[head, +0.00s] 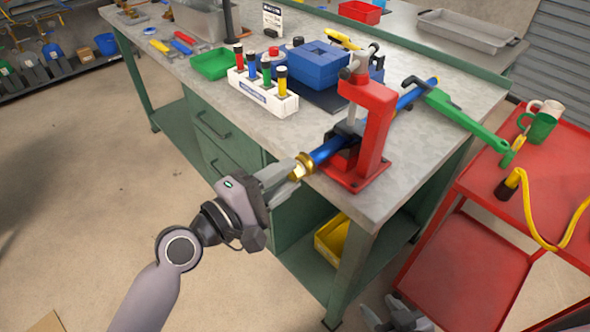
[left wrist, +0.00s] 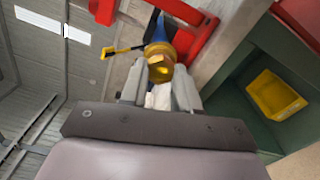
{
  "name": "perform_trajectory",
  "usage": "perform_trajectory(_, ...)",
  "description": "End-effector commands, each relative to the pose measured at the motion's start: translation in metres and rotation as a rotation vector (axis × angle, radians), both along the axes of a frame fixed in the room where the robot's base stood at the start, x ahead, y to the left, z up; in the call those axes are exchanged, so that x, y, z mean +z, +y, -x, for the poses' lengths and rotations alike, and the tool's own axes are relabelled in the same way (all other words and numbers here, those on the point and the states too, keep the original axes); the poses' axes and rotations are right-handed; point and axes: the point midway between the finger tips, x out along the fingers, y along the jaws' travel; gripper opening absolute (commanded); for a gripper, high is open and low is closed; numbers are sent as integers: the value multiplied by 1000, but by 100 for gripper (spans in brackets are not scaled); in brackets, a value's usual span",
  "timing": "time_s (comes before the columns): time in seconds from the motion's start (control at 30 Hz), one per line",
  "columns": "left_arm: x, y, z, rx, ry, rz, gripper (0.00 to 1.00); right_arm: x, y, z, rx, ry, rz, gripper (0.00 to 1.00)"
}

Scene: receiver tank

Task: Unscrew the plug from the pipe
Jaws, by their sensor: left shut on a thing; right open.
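The brass plug (head: 304,164) sits on the near end of the blue pipe (head: 326,150); its hex head (left wrist: 160,70) shows between the fingers in the left wrist view. A red pipe vise (head: 373,130) on the bench corner holds the pipe. My left gripper (head: 293,174) is shut on the plug from the near side; the fingers (left wrist: 160,92) lie either side of the hex. My right gripper (head: 390,313) is open and empty, low at the bottom edge, partly cut off. A green wrench (head: 465,118) sits on the pipe's far part.
A white rack of coloured-capped tubes (head: 262,96), a blue block (head: 317,65) and a green tray (head: 212,64) stand on the bench. A red cart (head: 560,190) with mugs and a yellow hose is at right. A yellow bin (head: 332,238) sits under the bench.

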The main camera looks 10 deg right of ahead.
Motion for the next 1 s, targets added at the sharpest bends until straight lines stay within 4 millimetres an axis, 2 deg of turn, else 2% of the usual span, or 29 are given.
perform_trajectory(0.1,0,0,0,2,256,191,0,0,0,0,0,0,0,52)
perform_trajectory(0.2,0,0,1,0,383,280,0,0,0,0,0,0,0,52)
perform_trajectory(0.43,0,0,1,-1,412,299,0,0,0,0,0,0,0,52)
perform_trajectory(0.47,0,0,0,-1,411,298,34,0,0,0,0,0,0,52)
perform_trajectory(0.53,0,0,0,-1,411,297,57,0,0,0,0,0,0,52)
perform_trajectory(0.57,0,0,0,-1,411,297,60,0,0,0,0,0,0,52)
perform_trajectory(0.83,-1,1,0,-1,392,282,60,0,0,0,0,0,0,52)
perform_trajectory(0.93,-1,1,0,-2,248,172,60,0,0,0,0,0,0,52)
perform_trajectory(1.0,-1,2,0,-2,93,59,60,0,0,0,0,0,0,52)
